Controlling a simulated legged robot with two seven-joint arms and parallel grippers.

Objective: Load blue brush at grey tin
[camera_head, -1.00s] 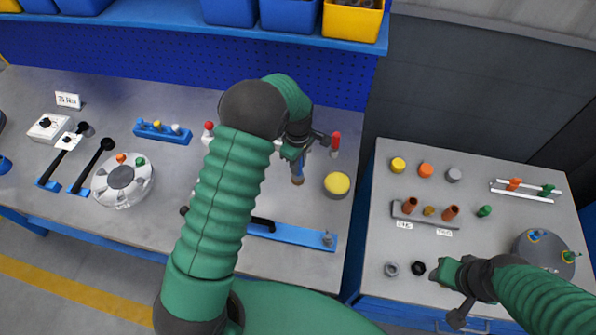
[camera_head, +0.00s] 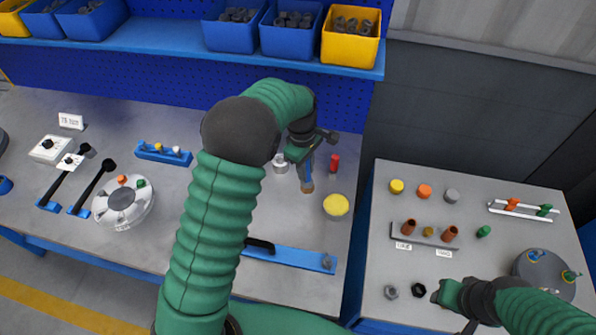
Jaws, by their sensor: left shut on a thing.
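My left gripper (camera_head: 304,150) is shut on the blue brush (camera_head: 308,172), whose handle is blue and whose brown tip points down. The gripper hides the upper part of the brush. The brush hangs just left of and behind a round tin with a yellow top (camera_head: 336,205), apart from it in the picture. This looks like the grey tin; its grey side hardly shows now. My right gripper (camera_head: 449,302) is at the lower right over the other table, beside a black nut (camera_head: 419,290); its jaw state is unclear.
A red-topped piece (camera_head: 335,163) and a silver piece (camera_head: 281,163) stand near the brush. A blue bar with a black handle (camera_head: 290,257) lies in front. My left arm covers the bench middle. Blue bins (camera_head: 290,40) and a yellow bin (camera_head: 350,50) sit on the shelf above.

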